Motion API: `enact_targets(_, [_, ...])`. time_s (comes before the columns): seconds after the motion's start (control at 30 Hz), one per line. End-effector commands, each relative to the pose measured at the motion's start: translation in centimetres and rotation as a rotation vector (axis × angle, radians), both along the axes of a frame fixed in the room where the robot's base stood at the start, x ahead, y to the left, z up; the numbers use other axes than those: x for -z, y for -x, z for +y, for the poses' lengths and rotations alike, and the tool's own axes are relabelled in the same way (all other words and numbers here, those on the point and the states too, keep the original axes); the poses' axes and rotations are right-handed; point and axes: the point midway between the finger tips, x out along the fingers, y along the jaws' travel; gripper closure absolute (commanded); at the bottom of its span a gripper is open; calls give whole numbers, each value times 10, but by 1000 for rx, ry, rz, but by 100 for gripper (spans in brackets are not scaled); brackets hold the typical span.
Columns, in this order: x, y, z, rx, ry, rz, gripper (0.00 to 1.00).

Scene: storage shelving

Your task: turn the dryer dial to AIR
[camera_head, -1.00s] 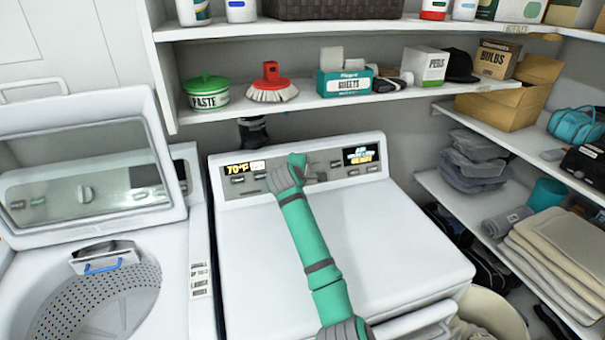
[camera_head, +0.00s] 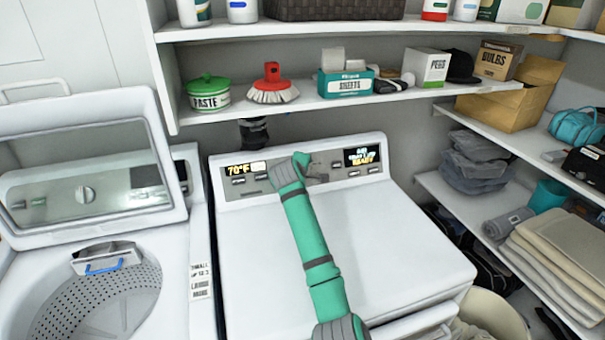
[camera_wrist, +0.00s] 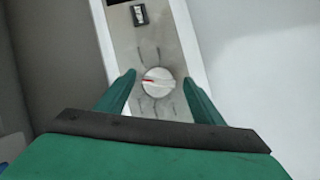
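The white dryer (camera_head: 350,235) stands in the middle of the head view, with a grey control panel along its back. In the wrist view the round white dial (camera_wrist: 160,84) has a red mark on its left side and dark lines printed around it. My gripper (camera_wrist: 158,74) is open, with one green finger on each side of the dial and a small gap on both sides. In the head view my arm covers the panel's middle, and I cannot make out the dial there. The right display (camera_head: 362,156) shows AIR at the top and READY at the bottom.
The left display (camera_head: 245,169) reads 70°F. A washer (camera_head: 100,290) with its lid up stands on the left. A shelf (camera_head: 300,106) with a green-lidded paste tub (camera_head: 209,97), a red brush (camera_head: 272,85) and boxes hangs above the panel. Side shelves hold folded cloths (camera_head: 555,255).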

Motion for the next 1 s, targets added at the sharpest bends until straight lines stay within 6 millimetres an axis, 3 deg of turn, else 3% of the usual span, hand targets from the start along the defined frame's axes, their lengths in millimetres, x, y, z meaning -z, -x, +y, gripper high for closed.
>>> enact_targets(0.37, [-7, 7, 7, -7, 0, -4, 39])
enact_targets(0.8, [-45, 68, 15, -2, -2, -5, 39])
enact_targets(1.0, [-56, 85, 16, 1, 0, -2, 39])
